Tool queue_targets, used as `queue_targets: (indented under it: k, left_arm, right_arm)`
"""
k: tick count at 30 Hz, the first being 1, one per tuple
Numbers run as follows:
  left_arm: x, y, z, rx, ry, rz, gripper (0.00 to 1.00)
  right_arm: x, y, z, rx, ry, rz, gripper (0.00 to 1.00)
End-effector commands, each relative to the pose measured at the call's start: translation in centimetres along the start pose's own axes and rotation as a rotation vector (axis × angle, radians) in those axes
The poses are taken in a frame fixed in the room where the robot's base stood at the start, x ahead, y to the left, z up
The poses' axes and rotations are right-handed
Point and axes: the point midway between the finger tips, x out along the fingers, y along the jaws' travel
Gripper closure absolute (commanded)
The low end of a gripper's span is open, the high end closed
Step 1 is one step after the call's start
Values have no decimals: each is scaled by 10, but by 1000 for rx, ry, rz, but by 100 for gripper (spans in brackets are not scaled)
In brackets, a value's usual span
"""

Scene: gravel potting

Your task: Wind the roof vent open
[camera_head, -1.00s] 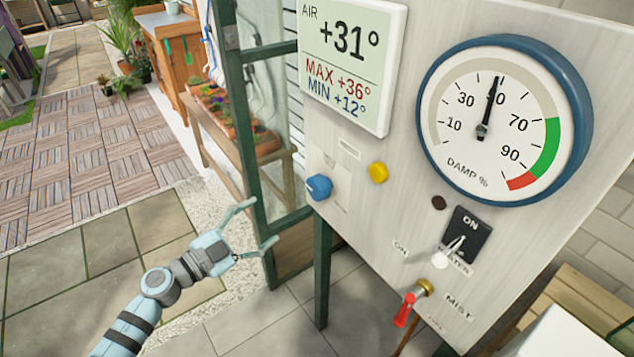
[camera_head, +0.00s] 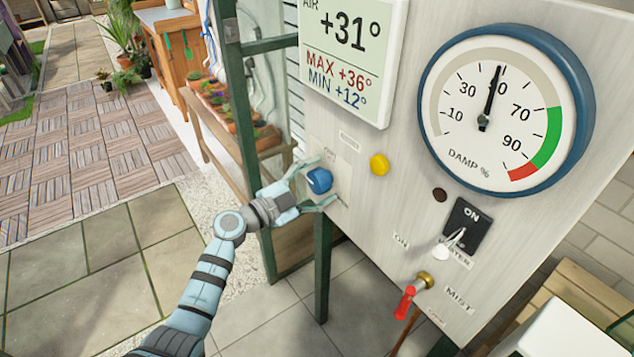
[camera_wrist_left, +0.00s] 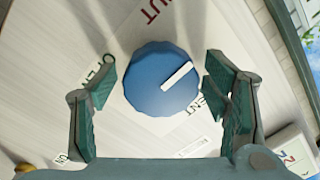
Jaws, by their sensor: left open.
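The blue vent knob (camera_head: 319,180) is on the lower left of the pale control panel (camera_head: 380,215). My left gripper (camera_head: 322,182) is at the panel, open, with one finger above the knob and one below it in the head view. In the left wrist view the knob (camera_wrist_left: 162,79) sits between the two spread fingers (camera_wrist_left: 160,95), with a gap on each side. A white pointer line on the knob slants to the upper right. Lettering around it reads "SHUT", "OPEN" and "VENT", partly hidden. My right gripper is not in view.
A yellow button (camera_head: 379,164) is right of the knob. A black switch (camera_head: 466,229) marked ON and a red-handled tap (camera_head: 405,301) are lower right. The damp gauge (camera_head: 500,115) and the air display (camera_head: 345,60) are above. A green frame post (camera_head: 240,130) stands left of the panel.

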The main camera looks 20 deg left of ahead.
Motion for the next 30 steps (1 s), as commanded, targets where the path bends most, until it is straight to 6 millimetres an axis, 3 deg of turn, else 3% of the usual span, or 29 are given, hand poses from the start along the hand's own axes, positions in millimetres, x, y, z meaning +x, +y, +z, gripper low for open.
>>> queue_targets:
  k: [2,12,22,30]
  left_arm:
    - [0,0,0,0,0,0,31]
    - [-1,0,0,0,0,0,79]
    - [-1,0,0,46,1,-2,79]
    - [-1,0,1,205,7,-9,79]
  right_arm:
    - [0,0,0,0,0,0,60]
    - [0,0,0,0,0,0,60]
    - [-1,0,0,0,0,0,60]
    - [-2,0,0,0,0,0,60]
